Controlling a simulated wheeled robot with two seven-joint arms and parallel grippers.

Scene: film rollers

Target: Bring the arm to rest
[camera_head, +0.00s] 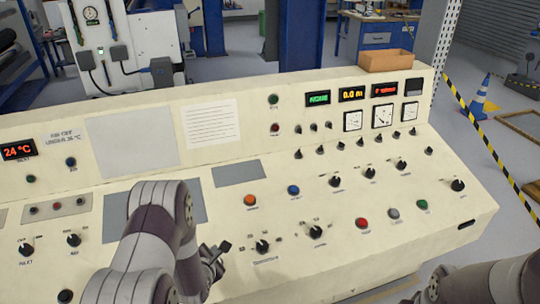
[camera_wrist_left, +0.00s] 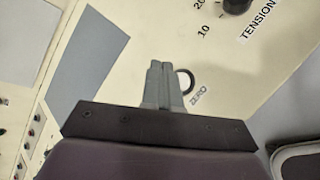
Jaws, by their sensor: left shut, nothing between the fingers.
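My left arm reaches in from the bottom over the cream control console (camera_head: 340,255). My left gripper (camera_head: 222,252) is low over the console's front part, left of a black selector knob (camera_head: 262,246). In the left wrist view its two grey fingers (camera_wrist_left: 158,82) are together with nothing between them. A dark, curved part (camera_wrist_left: 185,80) shows beside the fingertips, near the label ZERO; I cannot tell whether they touch it. My right arm (camera_head: 490,281) enters at the lower right; its gripper is mostly out of frame and its fingers are not clear.
An orange button (camera_head: 250,200), a blue button (camera_head: 293,190) and several black knobs stand up from the console. A black TENSION knob (camera_wrist_left: 236,4) shows in the left wrist view. A brown box (camera_head: 386,61) sits on the console's back ledge.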

